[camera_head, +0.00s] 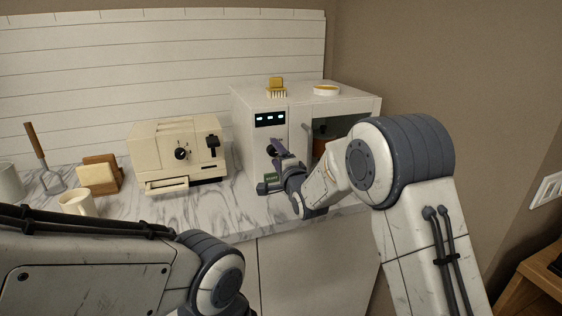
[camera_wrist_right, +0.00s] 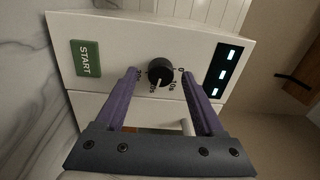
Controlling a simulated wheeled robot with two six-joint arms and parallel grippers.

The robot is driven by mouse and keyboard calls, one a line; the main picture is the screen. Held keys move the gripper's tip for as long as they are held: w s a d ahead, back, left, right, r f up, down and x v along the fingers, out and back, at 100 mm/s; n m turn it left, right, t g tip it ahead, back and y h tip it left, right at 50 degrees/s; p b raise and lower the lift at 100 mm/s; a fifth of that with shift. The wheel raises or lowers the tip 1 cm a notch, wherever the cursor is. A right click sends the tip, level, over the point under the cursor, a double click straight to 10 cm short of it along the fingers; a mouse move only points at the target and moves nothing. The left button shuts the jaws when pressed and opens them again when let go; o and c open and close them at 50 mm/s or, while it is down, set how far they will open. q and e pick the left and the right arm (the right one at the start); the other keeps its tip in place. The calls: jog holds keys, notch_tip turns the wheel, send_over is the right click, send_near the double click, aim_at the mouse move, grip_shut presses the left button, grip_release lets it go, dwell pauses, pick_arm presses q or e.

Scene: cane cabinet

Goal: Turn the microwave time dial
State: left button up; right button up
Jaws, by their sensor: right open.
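The white microwave (camera_head: 244,112) stands on the counter at the right, with a dark window and a lit display (camera_head: 270,119) on its front. In the right wrist view the black time dial (camera_wrist_right: 160,72) has a white pointer line and printed numbers around it. My right gripper (camera_head: 275,150) is at the control panel. In its wrist view the open purple fingers (camera_wrist_right: 160,80) point at the panel, one on each side of the dial, with visible gaps to it. In the head view the fingers largely cover the dial. My left gripper is out of view; only its arm shows.
A green START button (camera_wrist_right: 86,58) is beside the dial.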

jog(key=b+v, duration=0.1)
jog(key=v, duration=0.9)
jog(key=shift+b, duration=0.4)
jog(key=shift+a, duration=0.1)
jog(key=s+a+f+n+g+h+p, duration=0.1)
jog(key=s+a+f+n+g+p, duration=0.15)
jog(key=s+n+g, duration=0.4)
jog(key=s+a+f+n+g+p, duration=0.1)
jog(key=s+a+n+g+p, duration=0.2)
jog(key=s, duration=0.7)
jog(key=s+d+n+g+h+p, duration=0.1)
jog(key=s+d+n+g+p, duration=0.1)
jog(key=s+n, duration=0.4)
jog(key=s+d+n+g+h+p, duration=0.2)
jog(key=s+d+n+g, duration=0.2)
jog(key=s, duration=1.2)
jog(key=shift+s+d+r+n+g+h, duration=0.2)
jog(key=shift+s+r+n+g+h, duration=0.15)
jog(key=shift+n+g, duration=0.6)
